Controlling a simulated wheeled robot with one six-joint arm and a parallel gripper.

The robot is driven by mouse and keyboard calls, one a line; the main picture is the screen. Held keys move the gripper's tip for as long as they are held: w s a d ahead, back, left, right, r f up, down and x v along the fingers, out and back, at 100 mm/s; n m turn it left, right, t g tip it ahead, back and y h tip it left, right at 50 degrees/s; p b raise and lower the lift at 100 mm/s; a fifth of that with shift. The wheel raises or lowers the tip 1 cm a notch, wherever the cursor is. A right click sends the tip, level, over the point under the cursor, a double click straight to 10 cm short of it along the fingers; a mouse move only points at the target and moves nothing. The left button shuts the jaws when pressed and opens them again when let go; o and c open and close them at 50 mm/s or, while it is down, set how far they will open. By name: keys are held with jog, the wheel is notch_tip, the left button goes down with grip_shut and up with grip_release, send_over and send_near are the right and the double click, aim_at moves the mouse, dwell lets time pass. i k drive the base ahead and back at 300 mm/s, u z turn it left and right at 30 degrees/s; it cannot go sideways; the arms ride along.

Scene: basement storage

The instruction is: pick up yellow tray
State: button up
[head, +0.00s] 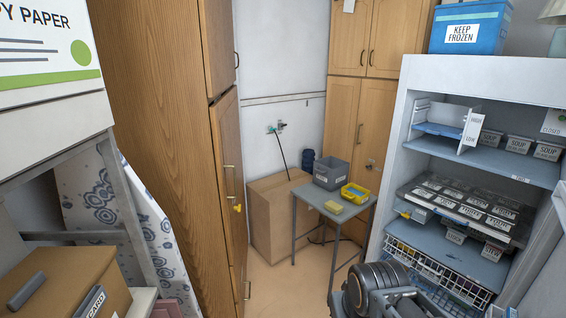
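A small yellow tray (355,193) with raised walls sits on the right side of a small grey table (332,207) at the back of the room. It seems to hold something small and blue-green, too small to make out. The dark rounded part at the bottom right of the head view looks like my own arm. My gripper's fingers do not show in this view, and the arm part is well in front of the table and apart from the tray.
Wooden cabinets (175,120) flank the left, and an open freezer (490,150) with shelves stands right. Floor (290,290) before the table is clear.

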aim_at(353, 195)
jog(key=i, duration=0.75)
jog(key=z, duration=1.35)
jog(key=i, duration=1.65)
jog(key=u, duration=1.75)
jog(key=i, duration=0.5)
jog(key=u, duration=0.05)
